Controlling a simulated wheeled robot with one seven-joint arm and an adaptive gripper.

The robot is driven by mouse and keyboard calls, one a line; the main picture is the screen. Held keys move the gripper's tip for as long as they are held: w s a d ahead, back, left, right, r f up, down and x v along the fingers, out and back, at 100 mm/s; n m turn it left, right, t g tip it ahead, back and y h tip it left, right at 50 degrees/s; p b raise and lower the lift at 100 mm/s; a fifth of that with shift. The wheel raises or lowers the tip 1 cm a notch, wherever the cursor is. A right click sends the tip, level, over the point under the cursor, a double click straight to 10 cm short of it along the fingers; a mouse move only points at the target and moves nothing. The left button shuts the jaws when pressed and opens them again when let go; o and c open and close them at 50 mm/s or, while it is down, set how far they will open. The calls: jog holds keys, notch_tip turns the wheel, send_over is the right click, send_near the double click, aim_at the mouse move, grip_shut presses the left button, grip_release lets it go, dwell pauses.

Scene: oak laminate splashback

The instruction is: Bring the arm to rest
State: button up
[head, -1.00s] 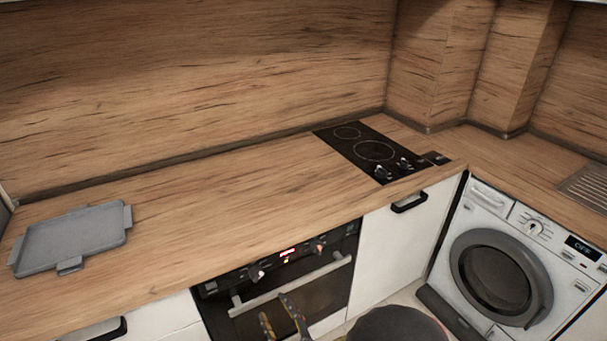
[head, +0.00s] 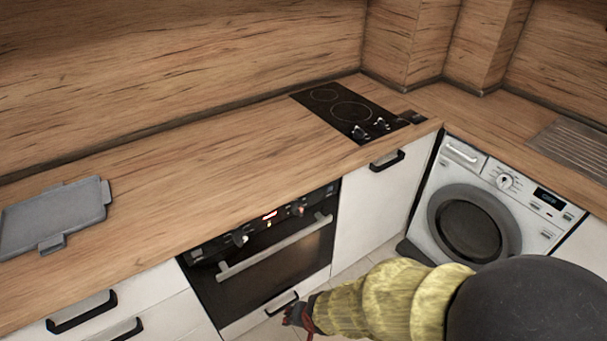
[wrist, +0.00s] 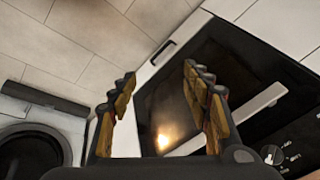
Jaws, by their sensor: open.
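My gripper (wrist: 158,85) is open and empty in the wrist view, its two fingers well apart with the oven front and floor behind them. In the head view my arm reaches in from the lower right, and the dark end of it (head: 298,316) is low in front of the oven's bottom drawer. The fingers are hard to make out there. I cannot tell the exact gap between the gripper and the oven.
The oven (head: 268,255) and white cabinets (head: 385,205) stand close ahead. The washing machine (head: 480,215) is at the right. A grey tray (head: 55,215) lies at the worktop's left, and a black hob (head: 350,110) is set farther back. Tiled floor (head: 355,272) shows below.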

jog(key=s+d+r+p, duration=0.1)
jog(key=d+r, duration=0.5)
jog(key=r, duration=0.6)
jog(key=s+d+r+n+t+h+p, duration=0.1)
jog(key=s+d+r+p, duration=0.1)
jog(key=d+r, duration=0.5)
jog(key=s+d+r+n+t+h+p, duration=0.1)
jog(key=s+d+r, duration=0.3)
jog(key=r, duration=1.3)
jog(key=shift+d+r+p, duration=0.3)
jog(key=shift+d+p, duration=0.1)
jog(key=shift+d, duration=0.75)
